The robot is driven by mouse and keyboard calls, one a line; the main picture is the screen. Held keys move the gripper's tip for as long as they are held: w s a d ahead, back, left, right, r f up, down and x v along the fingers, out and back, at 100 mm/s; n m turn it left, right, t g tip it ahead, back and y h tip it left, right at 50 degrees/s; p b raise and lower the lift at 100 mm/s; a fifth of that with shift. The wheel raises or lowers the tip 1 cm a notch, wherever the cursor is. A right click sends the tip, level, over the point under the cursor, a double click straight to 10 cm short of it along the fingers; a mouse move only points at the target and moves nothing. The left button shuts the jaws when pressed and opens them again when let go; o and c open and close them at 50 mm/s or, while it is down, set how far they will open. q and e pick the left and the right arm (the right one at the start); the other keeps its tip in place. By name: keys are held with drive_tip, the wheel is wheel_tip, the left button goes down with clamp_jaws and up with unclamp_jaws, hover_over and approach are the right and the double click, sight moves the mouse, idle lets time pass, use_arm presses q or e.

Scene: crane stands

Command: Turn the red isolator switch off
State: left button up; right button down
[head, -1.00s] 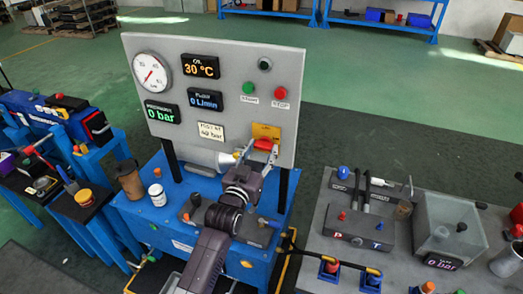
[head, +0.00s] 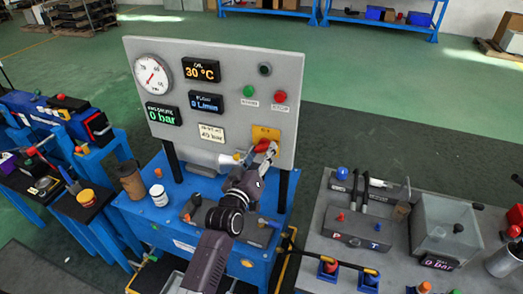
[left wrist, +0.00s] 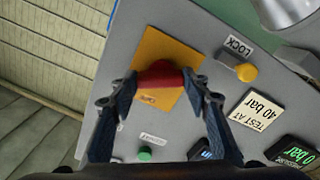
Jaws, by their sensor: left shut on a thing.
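The red isolator switch (head: 262,146) sits on a yellow plate (head: 266,132) at the lower right of the grey upright panel. My left gripper (head: 259,153) reaches up to it from the front, with its fingers shut on the red handle. In the left wrist view the red handle (left wrist: 160,76) lies between the two fingertips of my left gripper (left wrist: 163,82), one at each end, over the yellow plate (left wrist: 157,52). In the head view the fingers hide part of the handle. My right gripper is not in view.
The grey panel (head: 225,65) carries a gauge, displays, a green button (head: 249,91) and a red button (head: 281,97). A yellow-tipped knob (left wrist: 246,72) stands near the LOCK label, close to one finger. A brown cup (head: 131,180) and white jar (head: 159,196) stand left on the blue bench.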

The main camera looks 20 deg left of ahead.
use_arm(q)
drive_tip(key=n+p, duration=0.1)
drive_tip(key=n, duration=0.5)
drive_tip(key=shift+r+n, duration=0.1)
drive_tip(key=shift+n, duration=0.2)
drive_tip(key=n, duration=0.5)
drive_tip(key=shift+a, duration=0.1)
drive_tip(key=shift+n, duration=0.3)
drive_tip(key=o, duration=1.2)
drive_tip(key=shift+c, duration=0.2)
drive_tip(key=shift+s, duration=0.5)
drive_tip(key=s, duration=1.1)
drive_tip(key=shift+a, duration=0.2)
